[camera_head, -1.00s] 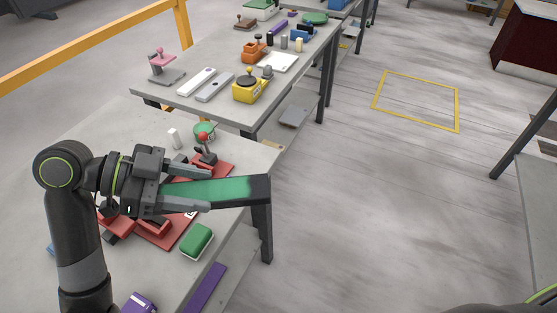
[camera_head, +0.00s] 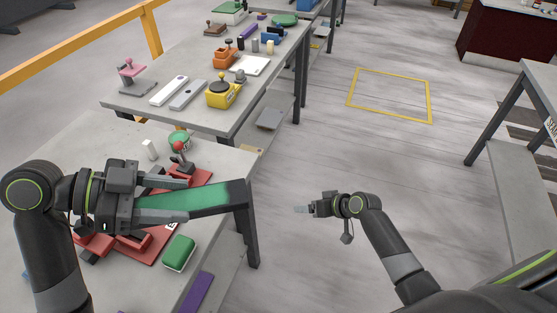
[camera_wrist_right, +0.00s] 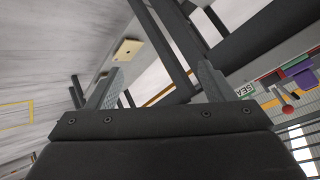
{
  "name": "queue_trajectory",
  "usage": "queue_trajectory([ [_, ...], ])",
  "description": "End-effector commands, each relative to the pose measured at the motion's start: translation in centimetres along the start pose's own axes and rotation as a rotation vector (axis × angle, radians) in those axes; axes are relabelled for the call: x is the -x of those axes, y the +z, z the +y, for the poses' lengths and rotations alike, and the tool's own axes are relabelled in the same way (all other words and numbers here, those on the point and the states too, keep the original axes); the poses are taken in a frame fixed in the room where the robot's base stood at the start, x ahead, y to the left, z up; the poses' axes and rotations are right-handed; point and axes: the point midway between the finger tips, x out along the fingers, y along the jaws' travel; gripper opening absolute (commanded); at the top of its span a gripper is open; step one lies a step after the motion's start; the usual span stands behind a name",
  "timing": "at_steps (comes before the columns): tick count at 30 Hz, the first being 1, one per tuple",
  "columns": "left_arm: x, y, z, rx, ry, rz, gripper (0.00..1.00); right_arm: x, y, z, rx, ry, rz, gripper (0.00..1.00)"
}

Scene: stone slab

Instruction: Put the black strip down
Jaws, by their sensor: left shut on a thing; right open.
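My left gripper (camera_head: 163,196) is shut on a long flat strip (camera_head: 190,200), held level above the near table. The strip looks green along most of its length, with a dark edge and a dark right end; black is not its main visible colour. The gripper's fingers hide part of its left end. My right gripper (camera_head: 303,209) is out over the floor, right of the table, apart from the strip. In the right wrist view its two fingers (camera_wrist_right: 157,85) stand wide apart with nothing held between them.
The near table (camera_head: 225,160) holds a red fixture (camera_head: 150,250), a green block (camera_head: 179,252), a white piece (camera_head: 150,149) and a red-knobbed item (camera_head: 179,146). A second table (camera_head: 120,102) behind is crowded. Open floor with a yellow outline (camera_head: 390,95) lies right.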

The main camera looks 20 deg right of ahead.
Motion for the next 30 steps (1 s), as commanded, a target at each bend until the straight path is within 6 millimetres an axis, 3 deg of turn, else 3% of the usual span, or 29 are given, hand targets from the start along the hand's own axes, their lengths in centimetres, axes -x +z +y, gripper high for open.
queue_trajectory([
  [1,0.0,-0.1,0.0,-0.001,0.0,0.002,0.0,1.0,-2.7,-1.9,0.035,-0.053,0.026,0.75],
  [6,0.0,-0.1,0.0,-0.001,0.0,0.002,0.0,4.9,-9.1,-8.7,0.17,-0.242,0.082,0.75],
  [9,0.0,-0.1,0.0,-0.002,0.0,0.002,0.0,8.0,-11.9,-13.0,0.272,-0.358,0.106,0.75],
  [13,0.0,-0.1,0.0,-0.002,0.0,0.002,0.0,12.7,-14.1,-18.8,0.439,-0.51,0.125,0.75],
  [18,0.0,-0.1,0.0,-0.002,0.0,0.002,0.0,19.3,-14.2,-25.3,0.693,-0.692,0.123,0.75],
  [21,0.0,-0.1,0.0,-0.002,0.0,0.002,0.0,22.6,-13.3,-27.9,0.831,-0.774,0.111,0.75],
  [25,0.0,-0.1,0.0,-0.002,0.0,0.002,0.0,25.3,-12.0,-29.8,0.957,-0.842,0.094,0.75],
  [30,0.0,-0.1,0.0,-0.002,0.0,0.002,0.0,26.6,-11.1,-30.6,1.024,-0.876,0.083,0.75],
])
